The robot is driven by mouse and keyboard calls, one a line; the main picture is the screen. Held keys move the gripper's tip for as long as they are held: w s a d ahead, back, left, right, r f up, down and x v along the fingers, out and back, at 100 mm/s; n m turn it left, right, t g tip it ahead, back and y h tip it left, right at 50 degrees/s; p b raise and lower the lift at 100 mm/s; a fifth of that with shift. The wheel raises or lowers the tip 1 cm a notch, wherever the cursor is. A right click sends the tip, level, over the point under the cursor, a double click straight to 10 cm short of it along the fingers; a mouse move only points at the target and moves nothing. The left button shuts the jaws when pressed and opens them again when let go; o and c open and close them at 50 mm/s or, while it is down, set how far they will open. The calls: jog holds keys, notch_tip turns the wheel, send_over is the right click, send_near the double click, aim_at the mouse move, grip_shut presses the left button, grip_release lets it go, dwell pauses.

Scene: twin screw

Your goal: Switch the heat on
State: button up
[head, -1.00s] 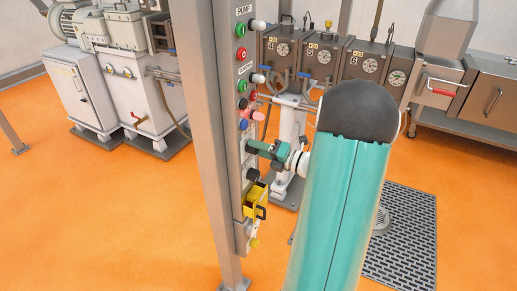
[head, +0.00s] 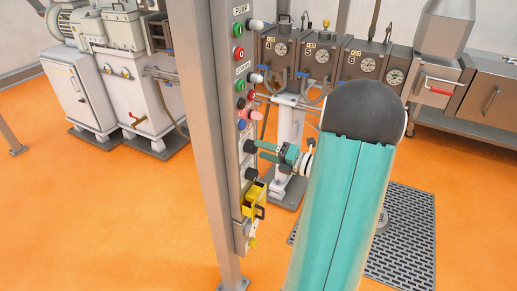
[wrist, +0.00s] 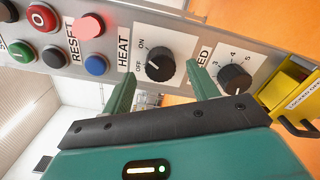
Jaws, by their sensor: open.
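The black HEAT knob (wrist: 159,66) sits on the grey control panel (wrist: 110,60), with OFF and ON printed beside it. Its white mark appears to point toward OFF. In the wrist view my gripper (wrist: 160,76) is open, its two green fingers on either side of the knob, with a gap to it. I cannot tell how far the fingertips are from the panel face. In the head view my gripper (head: 264,151) reaches the panel from the right, at the height of the dark knobs.
The speed knob (wrist: 235,78) is close beside the right finger. A blue button (wrist: 96,65) and a lit red reset button (wrist: 88,26) lie left of the HEAT knob. A yellow lockout handle (head: 254,201) juts out below. A steel post (head: 212,150) supports the panel.

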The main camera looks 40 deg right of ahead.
jog(key=v, duration=1)
jog(key=shift+s, duration=0.4)
jog(key=shift+d, duration=0.1)
jog(key=w+a+r+n+g+y, duration=0.1)
jog(key=w+a+r+n+g, duration=0.1)
jog(key=a+n+g, duration=0.7)
jog(key=w+a+r+n+g+y, duration=0.1)
jog(key=a+r+n+g+y, duration=0.15)
jog(key=a+n, duration=1.2)
jog(key=s+a+r+n+h, duration=0.2)
jog(key=a+n+h, duration=0.3)
jog(key=n, duration=0.5)
jog(key=s+a+r+n+h, duration=0.2)
jog(key=s+a+n+h, duration=0.2)
jog(key=a+n, duration=0.3)
jog(key=n, duration=0.4)
jog(key=shift+s+a+r+h, duration=0.2)
jog(key=shift+a+r+h, duration=0.05)
jog(key=shift+r+h, duration=0.1)
